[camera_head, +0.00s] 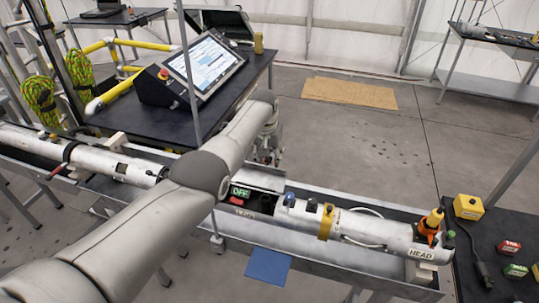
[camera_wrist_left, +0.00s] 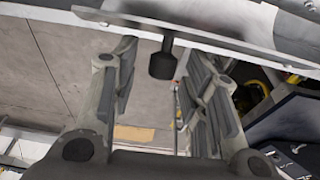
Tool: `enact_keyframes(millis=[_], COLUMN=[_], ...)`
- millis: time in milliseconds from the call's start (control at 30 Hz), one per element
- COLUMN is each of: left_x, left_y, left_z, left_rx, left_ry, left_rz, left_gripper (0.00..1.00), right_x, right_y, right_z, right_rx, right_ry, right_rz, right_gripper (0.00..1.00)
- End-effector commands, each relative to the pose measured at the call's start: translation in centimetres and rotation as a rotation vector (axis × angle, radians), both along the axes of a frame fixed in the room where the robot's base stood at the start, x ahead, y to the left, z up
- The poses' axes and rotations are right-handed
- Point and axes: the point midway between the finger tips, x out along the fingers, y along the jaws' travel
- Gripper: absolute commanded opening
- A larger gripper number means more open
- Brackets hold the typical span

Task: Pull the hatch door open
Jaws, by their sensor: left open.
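My left gripper (camera_head: 270,150) is beyond the cylinder, partly hidden by the arm. In the left wrist view my left gripper (camera_wrist_left: 166,75) is open, with a dark knob on a short stem (camera_wrist_left: 163,60) showing between its fingers. My right gripper is not in view.
A dark table with a tilted screen (camera_head: 205,65) stands behind the tray. A dark bench at the right holds a yellow box (camera_head: 468,207) and small red and green blocks. A blue panel (camera_head: 267,265) is below the tray. The floor beyond is mostly clear, with a cardboard sheet (camera_head: 350,92).

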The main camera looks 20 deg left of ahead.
Motion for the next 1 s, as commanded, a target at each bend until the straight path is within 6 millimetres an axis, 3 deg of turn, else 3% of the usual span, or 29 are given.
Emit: enact_keyframes(millis=[200, 467, 800, 1000], left_x=[0.0, -0.5, -1.7, -2.3], left_y=[0.0, 0.0, 0.0, 0.0], left_z=[0.6, 2.7, 8.5, 11.0], left_rx=[0.000, 0.000, 0.000, 0.000], left_ry=[-0.001, -0.003, -0.003, -0.001], left_rz=[0.000, 0.000, 0.000, 0.000], left_gripper=[0.41, 0.41, 0.41, 0.41], right_x=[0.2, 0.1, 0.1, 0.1], right_y=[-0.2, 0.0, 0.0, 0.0], right_z=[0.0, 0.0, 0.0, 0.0], right_rx=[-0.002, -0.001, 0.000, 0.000], right_ry=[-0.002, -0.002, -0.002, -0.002], right_rz=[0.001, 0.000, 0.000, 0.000], right_gripper=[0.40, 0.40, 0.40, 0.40])
